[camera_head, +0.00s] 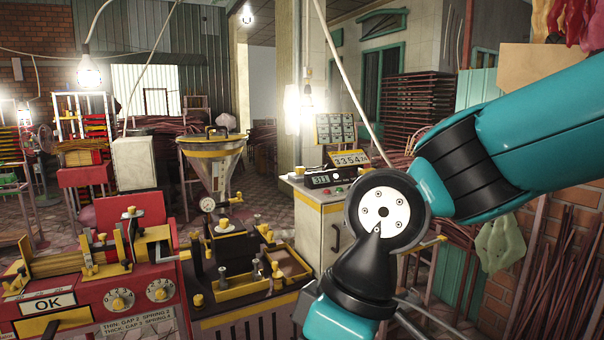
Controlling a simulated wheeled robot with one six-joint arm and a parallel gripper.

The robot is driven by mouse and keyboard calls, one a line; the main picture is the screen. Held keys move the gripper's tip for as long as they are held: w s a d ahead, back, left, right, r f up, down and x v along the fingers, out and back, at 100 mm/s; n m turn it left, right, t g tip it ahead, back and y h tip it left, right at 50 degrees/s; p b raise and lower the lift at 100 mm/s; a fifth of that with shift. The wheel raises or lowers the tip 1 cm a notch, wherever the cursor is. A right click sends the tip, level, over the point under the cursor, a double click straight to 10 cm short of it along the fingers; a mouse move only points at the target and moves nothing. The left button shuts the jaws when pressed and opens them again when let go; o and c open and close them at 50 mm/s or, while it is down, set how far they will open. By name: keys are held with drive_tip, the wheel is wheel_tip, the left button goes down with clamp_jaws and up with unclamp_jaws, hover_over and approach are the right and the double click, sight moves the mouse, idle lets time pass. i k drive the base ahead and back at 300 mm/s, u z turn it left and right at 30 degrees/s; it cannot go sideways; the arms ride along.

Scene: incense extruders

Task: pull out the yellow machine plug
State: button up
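A machine with yellow and black parts (246,292) stands at the centre bottom, with a metal hopper (213,165) and a round gauge behind its front. Several small yellow knobs and caps sit on it, one near its right side (277,272). I cannot tell which part, if any, is the plug. My teal and black arm comes in from the right and bends down in front of the white cabinet. My gripper is outside the picture, below the bottom edge.
A red machine (88,300) with dials and an OK label stands at the lower left. A white cabinet (317,222) with a digital display is behind my arm. A brick wall (560,285) is at the right. Cables and bulbs hang above.

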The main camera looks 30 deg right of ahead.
sight(299, 170)
drive_tip(key=k, duration=0.6)
drive_tip(key=z, duration=0.45)
drive_tip(key=i, duration=0.55)
drive_tip(key=z, duration=0.65)
drive_tip(key=i, duration=1.5)
drive_tip(key=u, duration=1.4)
drive_tip(key=i, duration=0.9)
drive_tip(key=u, duration=0.2)
